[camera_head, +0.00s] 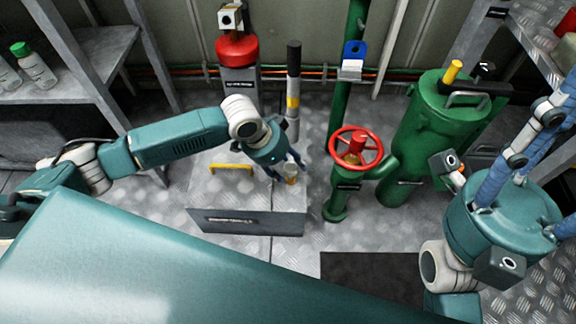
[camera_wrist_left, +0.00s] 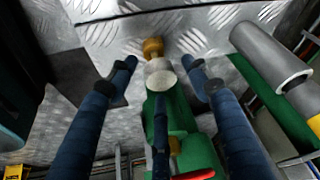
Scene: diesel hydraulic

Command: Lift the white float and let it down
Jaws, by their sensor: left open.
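The white float (camera_head: 291,176) is a small pale piece with a brass-yellow part, low at the right side of the grey metal box. It also shows in the left wrist view as a white body (camera_wrist_left: 161,80) with a brass knob above it in the picture. My left gripper (camera_head: 283,171) is open, its blue fingers pointing down at the float. In the left wrist view its fingers (camera_wrist_left: 162,68) stand on either side of the float, with gaps between. My right gripper (camera_head: 528,145) is at the right edge, fingers spread and empty.
The grey box has a yellow handle (camera_head: 231,167) and a dark labelled front plate (camera_head: 245,222). A red handwheel (camera_head: 357,147) on a green pipe stands close right of my left gripper. A large green tank (camera_head: 435,125) stands farther right. A dark mat (camera_head: 370,275) lies in front.

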